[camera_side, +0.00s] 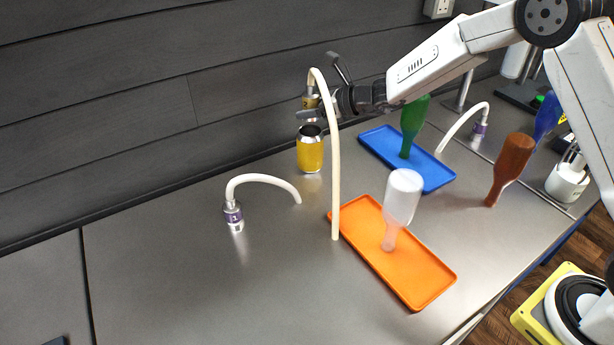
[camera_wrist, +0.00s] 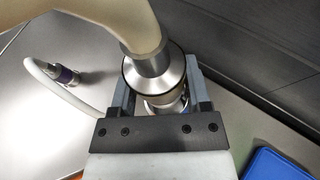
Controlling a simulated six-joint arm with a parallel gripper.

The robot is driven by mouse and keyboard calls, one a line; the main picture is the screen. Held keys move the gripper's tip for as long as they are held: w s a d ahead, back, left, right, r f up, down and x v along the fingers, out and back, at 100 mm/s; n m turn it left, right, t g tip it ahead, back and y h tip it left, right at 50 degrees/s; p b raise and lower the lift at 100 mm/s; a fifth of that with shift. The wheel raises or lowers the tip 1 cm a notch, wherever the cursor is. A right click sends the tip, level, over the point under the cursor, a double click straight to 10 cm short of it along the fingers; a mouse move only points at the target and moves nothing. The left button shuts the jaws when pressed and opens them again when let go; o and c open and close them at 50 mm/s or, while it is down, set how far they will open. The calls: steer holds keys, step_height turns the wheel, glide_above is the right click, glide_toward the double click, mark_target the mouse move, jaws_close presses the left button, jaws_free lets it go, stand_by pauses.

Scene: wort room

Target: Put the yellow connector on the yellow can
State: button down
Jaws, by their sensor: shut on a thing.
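The yellow connector (camera_side: 310,101) has a silver collar and a yellow band, with a cream hose (camera_side: 335,165) arching from its top and hanging down to the table. My gripper (camera_side: 314,111) is shut on it and holds it upright. In the wrist view the silver connector (camera_wrist: 155,72) sits between the fingers of my gripper (camera_wrist: 160,92); its yellow band is hidden there. The yellow can (camera_side: 310,154) stands upright on the table directly below, its dark top facing up. The connector appears above the can with a small gap, partly covered by my fingers.
A purple-banded connector with a hose (camera_side: 233,214) stands at left; another (camera_side: 479,127) stands at the back right. An orange tray (camera_side: 420,287) bears a clear bottle (camera_side: 402,197); a blue tray (camera_side: 437,180) bears a green bottle (camera_side: 413,118). A brown bottle (camera_side: 512,160) stands right.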

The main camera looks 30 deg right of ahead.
mark_target(309, 130)
steer(key=shift+w+f, duration=0.1)
steer(key=shift+f, duration=1.5)
steer(key=shift+f, duration=0.15)
steer(key=shift+c, duration=0.2)
jaws_free()
steer(key=shift+s+d+r, duration=0.2)
steer(key=shift+s+r, duration=0.1)
steer(key=v, duration=1.1)
steer(key=shift+s+r, duration=0.1)
steer(key=shift+s, duration=0.05)
